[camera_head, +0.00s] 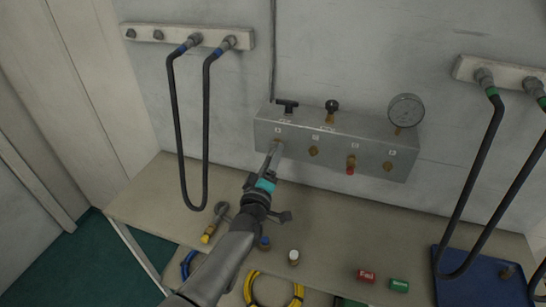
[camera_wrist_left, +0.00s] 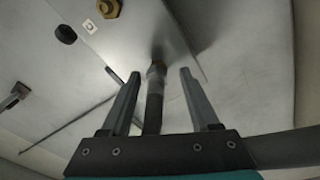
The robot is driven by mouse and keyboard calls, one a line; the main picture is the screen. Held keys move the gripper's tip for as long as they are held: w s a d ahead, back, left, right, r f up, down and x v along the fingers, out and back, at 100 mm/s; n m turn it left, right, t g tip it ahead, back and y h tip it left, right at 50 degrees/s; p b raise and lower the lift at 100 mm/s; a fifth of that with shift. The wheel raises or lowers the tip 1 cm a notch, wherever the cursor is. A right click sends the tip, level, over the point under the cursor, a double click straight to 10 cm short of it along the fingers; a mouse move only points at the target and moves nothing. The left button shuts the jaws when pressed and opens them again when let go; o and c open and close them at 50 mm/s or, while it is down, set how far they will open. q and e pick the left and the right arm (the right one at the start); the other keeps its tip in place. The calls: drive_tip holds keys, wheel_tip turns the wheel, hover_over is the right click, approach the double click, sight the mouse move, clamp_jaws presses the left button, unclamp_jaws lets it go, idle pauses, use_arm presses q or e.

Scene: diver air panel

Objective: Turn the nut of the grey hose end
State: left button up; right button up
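The grey hose end (camera_wrist_left: 156,72) shows in the left wrist view, its nut up against a fitting on the underside or face of the metal panel. A dark hose (camera_wrist_left: 153,108) runs from it down between my fingers. My left gripper (camera_wrist_left: 161,75) has one finger on each side of it, with a visible gap on both sides. In the head view my left gripper (camera_head: 272,158) is at the leftmost port of the grey panel box (camera_head: 335,135). There my gripper and arm mostly hide the hose end. My right gripper is not in view.
The panel carries brass ports, a red-tipped fitting (camera_head: 351,165), black valve handles and a gauge (camera_head: 406,110). Black hoses hang from wall racks at left (camera_head: 207,120) and right (camera_head: 485,165). The bench (camera_head: 330,220) holds a wrench (camera_head: 216,222), a yellow hose (camera_head: 298,297) and a blue tray (camera_head: 470,287).

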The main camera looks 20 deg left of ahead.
use_arm(q)
drive_tip(key=shift+w+r, duration=0.1)
drive_tip(key=shift+w, duration=0.05)
drive_tip(key=s+f, duration=0.1)
drive_tip(key=s, duration=1.4)
drive_tip(key=shift+s+d, duration=0.15)
drive_tip(key=shift+f, duration=0.1)
